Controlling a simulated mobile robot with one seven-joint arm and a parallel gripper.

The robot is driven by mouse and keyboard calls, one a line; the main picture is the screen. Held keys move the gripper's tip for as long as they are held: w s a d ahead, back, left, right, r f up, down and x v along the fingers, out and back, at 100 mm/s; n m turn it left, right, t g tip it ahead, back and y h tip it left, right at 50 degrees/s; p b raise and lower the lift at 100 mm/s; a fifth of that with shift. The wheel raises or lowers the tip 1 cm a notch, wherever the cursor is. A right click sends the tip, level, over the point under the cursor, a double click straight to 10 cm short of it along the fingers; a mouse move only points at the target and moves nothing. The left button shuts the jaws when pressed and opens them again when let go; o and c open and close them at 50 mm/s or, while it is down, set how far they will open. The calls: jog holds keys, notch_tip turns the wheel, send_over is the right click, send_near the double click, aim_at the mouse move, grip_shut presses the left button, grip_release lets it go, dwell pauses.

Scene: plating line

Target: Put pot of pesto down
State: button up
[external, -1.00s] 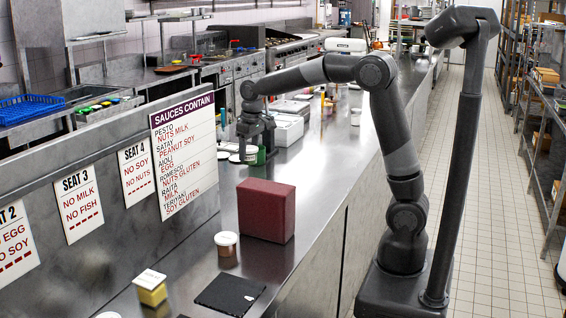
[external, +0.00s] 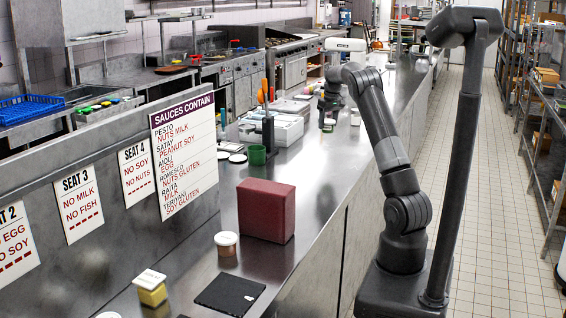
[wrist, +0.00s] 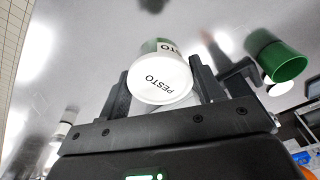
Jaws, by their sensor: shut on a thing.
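The pot of pesto (wrist: 158,82) has a white lid marked PESTO and a green band on its side. In the wrist view it sits between the two fingers of my gripper (wrist: 160,78), which is shut on it. In the external view my gripper (external: 328,114) points down over the far part of the steel counter, right of the white trays. The pot is too small there to make out clearly, and I cannot tell whether its base touches the counter.
A green cup (external: 257,155) stands nearer on the counter and also shows in the wrist view (wrist: 284,62). A utensil holder (external: 267,118) and white trays (external: 282,126) stand left of my gripper. A red block (external: 266,210) is nearer. Counter (external: 335,165) between is clear.

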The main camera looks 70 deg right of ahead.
jog(key=s+d+f+m, duration=0.1)
jog(key=s+d+f, duration=0.1)
jog(key=s+d, duration=0.9)
jog(key=w+f, duration=0.2)
jog(key=w, duration=0.1)
jog(key=w+f, duration=0.2)
jog(key=w, duration=0.2)
jog(key=w+a+f, duration=0.1)
jog(key=w+f, duration=0.1)
jog(key=w, duration=0.2)
jog(key=shift+f, duration=2.15)
jog(key=shift+f, duration=0.1)
jog(key=o, duration=1)
notch_tip(320, 180, up, 12)
jog(key=s, duration=0.1)
jog(key=shift+a, duration=0.35)
